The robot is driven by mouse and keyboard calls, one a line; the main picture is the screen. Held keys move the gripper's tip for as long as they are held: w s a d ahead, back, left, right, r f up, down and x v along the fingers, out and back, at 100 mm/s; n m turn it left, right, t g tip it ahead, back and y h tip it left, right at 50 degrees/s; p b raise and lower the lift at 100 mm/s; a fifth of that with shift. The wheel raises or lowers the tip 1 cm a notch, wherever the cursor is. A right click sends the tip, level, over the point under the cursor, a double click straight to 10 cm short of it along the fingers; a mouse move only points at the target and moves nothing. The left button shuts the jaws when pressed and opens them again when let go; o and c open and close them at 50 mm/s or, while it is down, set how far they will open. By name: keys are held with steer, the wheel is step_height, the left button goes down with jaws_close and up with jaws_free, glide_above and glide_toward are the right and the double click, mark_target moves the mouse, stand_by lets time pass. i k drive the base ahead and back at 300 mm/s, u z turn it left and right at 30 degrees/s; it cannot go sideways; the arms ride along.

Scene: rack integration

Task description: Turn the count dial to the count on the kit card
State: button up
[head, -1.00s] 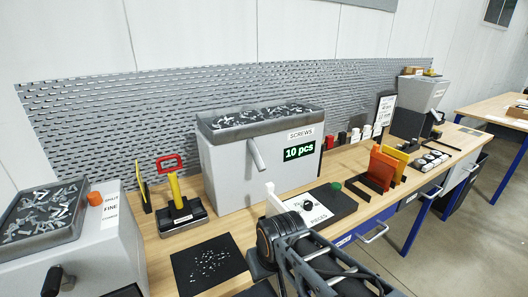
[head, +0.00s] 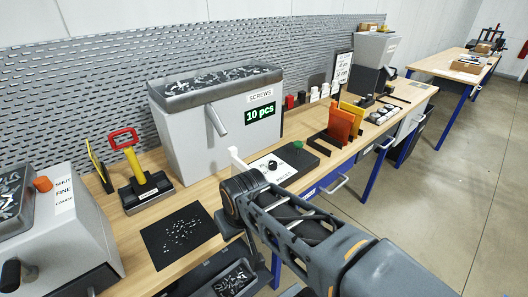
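The count dial (head: 271,165) is a small black knob on a white plate, set in a dark panel in front of the screws dispenser. The dispenser's display (head: 260,114) reads "10 pcs". A black-framed card (head: 343,68) stands at the back of the bench; it may be the kit card, and its writing is too small to read. My gripper (head: 238,161) is at the left edge of the dial plate. Only a pale finger shows past my wrist, which hides the rest. I cannot tell whether it touches anything.
A green button (head: 298,144) sits right of the dial. The screws dispenser (head: 195,140) rises close behind. Orange and yellow plates (head: 341,122) stand to the right. A black mat (head: 180,235) with loose screws and a red-and-yellow handled tool (head: 131,170) are left. Open floor lies right.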

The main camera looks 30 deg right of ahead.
mark_target(273, 165)
steer(key=z, duration=0.45)
steer(key=k, duration=1.15)
steer(key=z, duration=1.5)
steer(key=i, duration=1.35)
steer(key=u, duration=2.05)
